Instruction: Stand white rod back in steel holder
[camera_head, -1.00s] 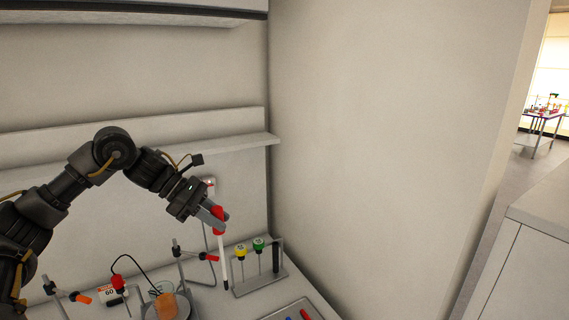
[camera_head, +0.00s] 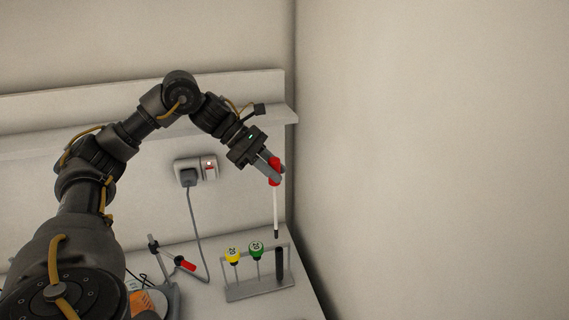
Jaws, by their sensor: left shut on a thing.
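My left gripper (camera_head: 271,172) is shut on the red top of the white rod (camera_head: 276,210). The rod hangs nearly upright with its dark tip pointing down. The steel holder (camera_head: 262,292) stands on the bench below. It carries a yellow-topped piece (camera_head: 233,255) and a green-topped piece (camera_head: 257,250). A dark upright piece (camera_head: 280,265) shows at its right end. The rod's tip is above the right part of the holder, apart from it as far as I can see. My right gripper is not in view.
A clamp stand with a red end (camera_head: 184,264) is left of the holder. A wall socket with a plug (camera_head: 187,174) and hanging cable is behind. A shelf (camera_head: 150,108) runs along the back wall; a side wall (camera_head: 430,170) closes the right.

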